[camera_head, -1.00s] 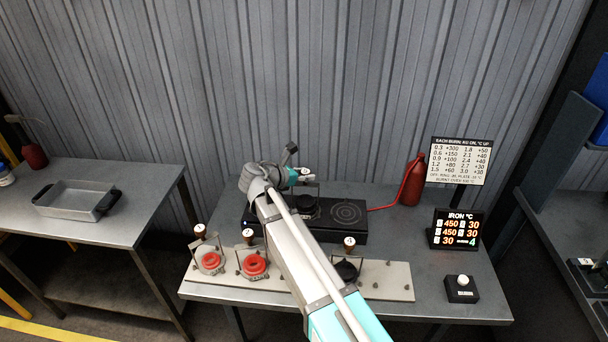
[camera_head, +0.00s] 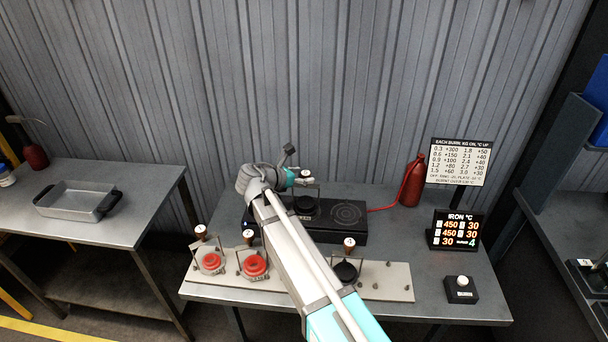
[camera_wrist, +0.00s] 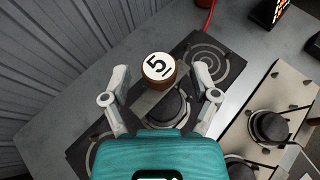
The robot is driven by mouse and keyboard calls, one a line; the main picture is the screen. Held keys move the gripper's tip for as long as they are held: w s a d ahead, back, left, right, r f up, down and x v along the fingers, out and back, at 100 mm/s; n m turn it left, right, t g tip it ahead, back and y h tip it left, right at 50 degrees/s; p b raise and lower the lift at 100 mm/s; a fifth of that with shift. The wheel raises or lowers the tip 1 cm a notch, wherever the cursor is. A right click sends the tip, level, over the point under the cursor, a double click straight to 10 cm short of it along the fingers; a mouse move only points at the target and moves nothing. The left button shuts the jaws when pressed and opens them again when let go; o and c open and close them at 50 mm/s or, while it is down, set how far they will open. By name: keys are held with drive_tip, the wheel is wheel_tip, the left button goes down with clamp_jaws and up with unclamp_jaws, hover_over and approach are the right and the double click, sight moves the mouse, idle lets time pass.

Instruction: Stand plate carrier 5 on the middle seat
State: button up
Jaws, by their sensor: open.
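Plate carrier 5 (camera_wrist: 158,68) shows its round brown knob with a white top marked 5 in the wrist view. Its dark plate (camera_wrist: 165,108) lies on the middle of the black hob (camera_wrist: 221,81), between two ringed seats. My gripper (camera_wrist: 162,74) is open, with one finger on either side of the knob and visible gaps to both.
A red bottle (camera_head: 413,183) with a hose stands right of the hob. A temperature display (camera_head: 456,229) and button box (camera_head: 461,290) stand further right.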

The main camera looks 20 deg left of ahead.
drive_tip(key=p+v, duration=0.4)
drive_tip(key=v, duration=0.7)
idle(0.6)
drive_tip(key=w+d+f+m+g, duration=0.15)
drive_tip(key=d+m, duration=0.25)
drive_tip(key=d, duration=0.5)
drive_tip(key=w+d+f+m+g, duration=0.1)
drive_tip(key=d+f+m+g, duration=0.3)
drive_tip(key=d, duration=0.5)
drive_tip(key=w+d+f+m+g, duration=0.1)
drive_tip(key=d+f+m+g, duration=0.1)
drive_tip(key=d+m, duration=0.5)
drive_tip(key=s+d+f+m+g+y, duration=0.1)
drive_tip(key=s+d+m+y, duration=0.1)
drive_tip(key=d+m, duration=0.3)
drive_tip(key=s+d+f+m+g+y, duration=0.1)
drive_tip(key=s+d+m, duration=0.4)
drive_tip(key=d, duration=0.6)
drive_tip(key=s+d+f+m+g+y, duration=0.2)
drive_tip(key=s+d+m+y, duration=0.1)
drive_tip(key=d, duration=0.5)
drive_tip(key=shift+s+m+y, duration=0.4)
drive_tip(key=shift+m+y, duration=0.1)
drive_tip(key=shift+m, duration=0.4)
